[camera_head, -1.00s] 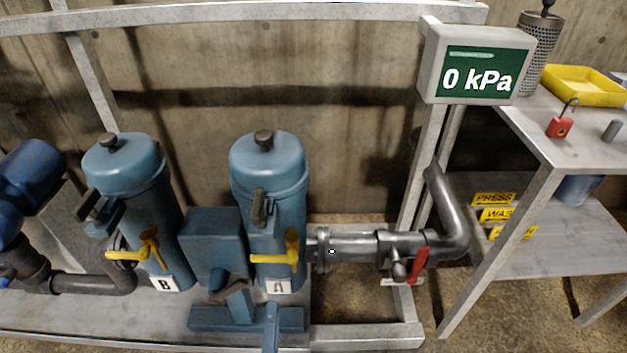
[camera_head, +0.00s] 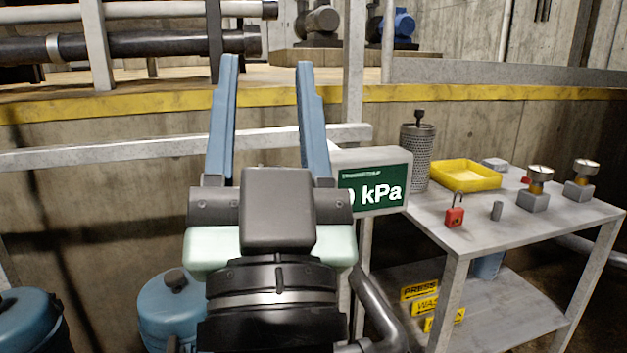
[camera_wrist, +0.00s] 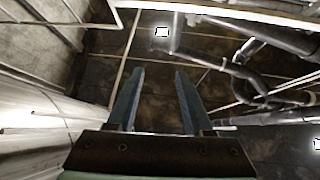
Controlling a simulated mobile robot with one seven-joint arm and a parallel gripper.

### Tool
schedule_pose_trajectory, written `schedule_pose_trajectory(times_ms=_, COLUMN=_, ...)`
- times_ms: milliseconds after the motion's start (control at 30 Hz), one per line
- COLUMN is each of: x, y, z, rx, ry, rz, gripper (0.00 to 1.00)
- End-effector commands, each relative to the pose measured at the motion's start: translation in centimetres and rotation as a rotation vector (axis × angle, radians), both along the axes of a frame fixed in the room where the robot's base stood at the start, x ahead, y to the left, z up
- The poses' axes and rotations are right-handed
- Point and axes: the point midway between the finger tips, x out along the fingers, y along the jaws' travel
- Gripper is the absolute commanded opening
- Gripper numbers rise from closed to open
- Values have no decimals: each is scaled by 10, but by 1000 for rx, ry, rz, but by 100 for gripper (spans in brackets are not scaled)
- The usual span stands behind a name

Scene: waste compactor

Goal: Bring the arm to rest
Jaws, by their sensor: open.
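My gripper (camera_head: 268,85) is raised in the middle of the head view. Its two long blue fingers point up and stand well apart, with nothing between them. In the wrist view the open fingers (camera_wrist: 156,72) show against a dark floor with pale lines, pipes and rails. My gripper hides part of the rail behind it and the left side of the pressure display (camera_head: 373,188).
A metal table (camera_head: 545,225) at the right holds a yellow tray (camera_head: 466,175), a red padlock (camera_head: 455,216), a perforated cylinder (camera_head: 417,155) and gauges (camera_head: 540,178). Blue canister tops (camera_head: 165,312) show below left. A yellow-edged ledge (camera_head: 480,93) runs behind.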

Motion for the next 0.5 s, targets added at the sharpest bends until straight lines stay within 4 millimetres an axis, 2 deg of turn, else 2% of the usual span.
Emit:
schedule_pose_trajectory(times_ms=33, x=-15, y=-13, z=23, rx=-33, ry=-49, rz=-73, gripper=51)
schedule_pose_trajectory(times_ms=133, x=-42, y=-34, z=56, rx=-89, ry=-112, rz=-214, gripper=51)
schedule_pose_trajectory(times_ms=200, x=-39, y=-33, z=77, rx=-93, ry=-102, rz=-215, gripper=51)
schedule_pose_trajectory(times_ms=367, x=-38, y=-32, z=111, rx=-91, ry=-99, rz=-209, gripper=51)
schedule_pose_trajectory(times_ms=500, x=-38, y=-32, z=149, rx=-90, ry=-99, rz=-207, gripper=51)
